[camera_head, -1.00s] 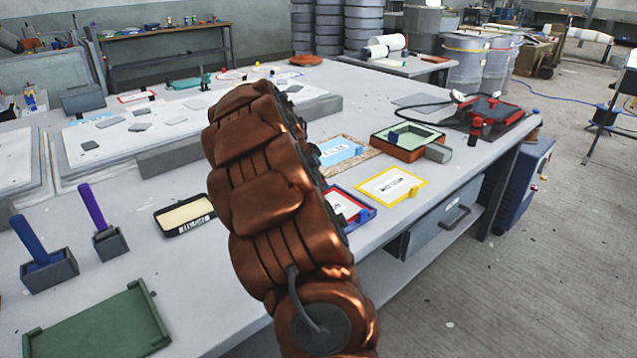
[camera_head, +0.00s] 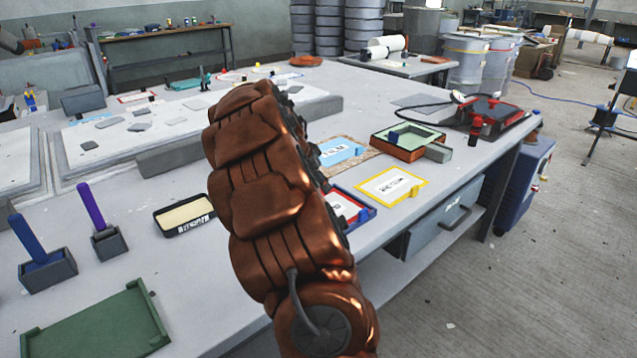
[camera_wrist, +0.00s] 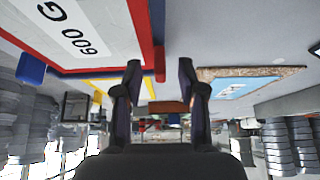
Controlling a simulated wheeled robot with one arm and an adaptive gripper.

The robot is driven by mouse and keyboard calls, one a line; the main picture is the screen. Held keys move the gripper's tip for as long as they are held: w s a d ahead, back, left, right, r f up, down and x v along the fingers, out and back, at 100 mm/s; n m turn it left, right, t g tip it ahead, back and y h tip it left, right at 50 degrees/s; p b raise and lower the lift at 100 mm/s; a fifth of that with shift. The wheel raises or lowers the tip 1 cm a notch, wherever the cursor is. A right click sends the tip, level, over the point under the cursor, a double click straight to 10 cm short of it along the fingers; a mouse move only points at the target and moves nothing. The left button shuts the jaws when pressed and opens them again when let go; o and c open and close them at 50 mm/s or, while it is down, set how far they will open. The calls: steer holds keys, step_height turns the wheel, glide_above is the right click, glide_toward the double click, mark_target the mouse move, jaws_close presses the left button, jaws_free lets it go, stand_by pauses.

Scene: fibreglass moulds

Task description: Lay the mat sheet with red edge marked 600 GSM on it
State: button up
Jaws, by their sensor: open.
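The red-edged mat sheet (camera_wrist: 85,30) shows at the upper left of the wrist view, with the printed label "600 G" readable and the rest cut off. In the head view the sheet (camera_head: 342,204) lies on the table, partly hidden behind my arm. A blue border with a blue tab (camera_wrist: 31,68) shows along its edge. My gripper (camera_wrist: 159,76) is open and empty, its fingers pointing over the table beside the sheet's red edge, apart from it as far as I can tell. In the head view my arm hides the gripper.
A yellow-edged sheet (camera_head: 392,187) lies right of the red one. A light blue sheet (camera_head: 341,151) lies on a speckled brown board behind. A tray with green inside (camera_head: 408,138) stands farther back.

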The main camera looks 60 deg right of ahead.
steer(key=v, duration=1.2)
stand_by(0.9)
